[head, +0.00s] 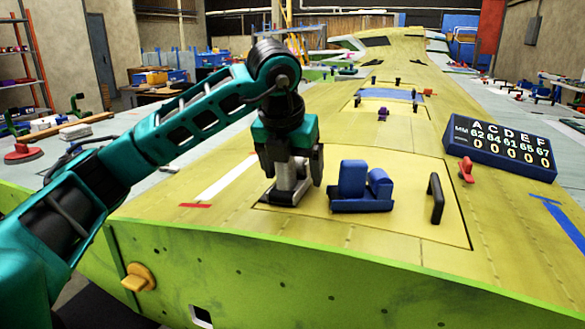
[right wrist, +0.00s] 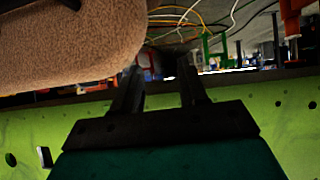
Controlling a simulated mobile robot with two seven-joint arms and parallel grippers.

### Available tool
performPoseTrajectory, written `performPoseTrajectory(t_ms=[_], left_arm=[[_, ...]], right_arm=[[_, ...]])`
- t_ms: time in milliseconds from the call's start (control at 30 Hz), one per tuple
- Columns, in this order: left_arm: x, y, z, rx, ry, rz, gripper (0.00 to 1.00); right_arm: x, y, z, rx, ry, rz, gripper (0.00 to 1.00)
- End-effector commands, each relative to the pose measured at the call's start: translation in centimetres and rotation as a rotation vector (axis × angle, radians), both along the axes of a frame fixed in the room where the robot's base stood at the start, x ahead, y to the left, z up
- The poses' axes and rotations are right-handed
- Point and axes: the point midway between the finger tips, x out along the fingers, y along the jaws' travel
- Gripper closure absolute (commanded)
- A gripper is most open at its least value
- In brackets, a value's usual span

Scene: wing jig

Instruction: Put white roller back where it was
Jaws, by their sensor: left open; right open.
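The white roller (head: 291,178) stands on the yellow wing panel, with a grey and black base (head: 284,196) under it. My left gripper (head: 292,165) is directly above and around it, pointing down, with its dark fingers open on either side. The gripper hides the roller's upper part, and I cannot tell whether the fingers touch it. A blue holder (head: 362,206) with blue rounded parts stands just to the right. My right gripper (right wrist: 162,75) shows only in the right wrist view; its two dark fingers are apart with nothing clear between them.
A black handle (head: 436,198) stands right of the blue holder. A dark blue number display (head: 500,152) and a small red clamp (head: 466,170) are farther right. In the right wrist view, a brown padded object (right wrist: 70,45) and the green wing edge (right wrist: 285,125) are close by.

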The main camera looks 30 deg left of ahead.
Motion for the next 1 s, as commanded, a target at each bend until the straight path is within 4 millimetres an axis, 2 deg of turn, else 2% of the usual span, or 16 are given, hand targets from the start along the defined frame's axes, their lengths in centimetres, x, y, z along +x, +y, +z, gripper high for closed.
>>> performPoseTrajectory(t_ms=[133, 200, 367, 500, 600, 800, 1000], left_arm=[[0.0, 0.0, 1.3, 0.0, -0.001, 0.0, 0.17], [-0.4, -0.1, 2.1, -0.001, -0.004, -0.001, 0.17], [-1.8, -0.5, 5.7, 0.0, -0.006, -0.002, 0.17], [-3.1, -0.7, 8.8, 0.002, -0.006, 0.0, 0.17], [-3.7, -0.9, 10.2, 0.002, -0.005, 0.0, 0.17], [-4.4, -1.1, 11.7, 0.001, -0.002, 0.0, 0.17], [-4.6, -1.1, 12.0, 0.001, 0.0, 0.0, 0.17]], right_arm=[[0.0, 0.0, 1.1, 0.0, 0.0, 0.0, 0.57], [0.1, 0.0, 0.8, 0.0, -0.002, 0.0, 0.57], [0.0, 0.0, 0.7, 0.0, -0.001, 0.0, 0.57], [0.0, 0.0, 1.5, 0.0, 0.001, 0.0, 0.57], [0.0, 0.0, 2.0, 0.0, 0.001, 0.0, 0.57], [0.0, 0.0, 2.5, 0.0, 0.0, 0.0, 0.57], [0.0, 0.0, 2.6, 0.0, 0.0, 0.0, 0.57]])
